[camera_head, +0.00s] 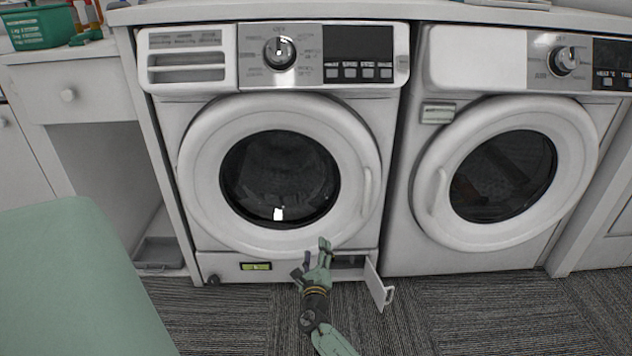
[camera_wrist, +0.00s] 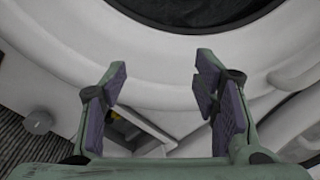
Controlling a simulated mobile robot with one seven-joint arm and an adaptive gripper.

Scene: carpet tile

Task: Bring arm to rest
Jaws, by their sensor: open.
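My gripper (camera_head: 315,262) is in front of the lower part of the left washing machine (camera_head: 390,190), near the bottom of its round door. In the wrist view my gripper (camera_wrist: 163,85) has its two purple-padded fingers wide apart with nothing between them. The washer's round door (camera_head: 205,175) is shut; its white rim also shows ahead of the fingers in the wrist view (camera_wrist: 150,55). My green arm comes up from the bottom of the head view. Whether the fingers touch the machine cannot be told.
A small flap (camera_head: 378,287) at the washer's base stands open, just right of my gripper. A second front-loading machine (camera_head: 420,255) stands to the right with its door shut. A green basket (camera_head: 40,28) sits on the counter at upper left. The carpet (camera_head: 480,318) in front is clear.

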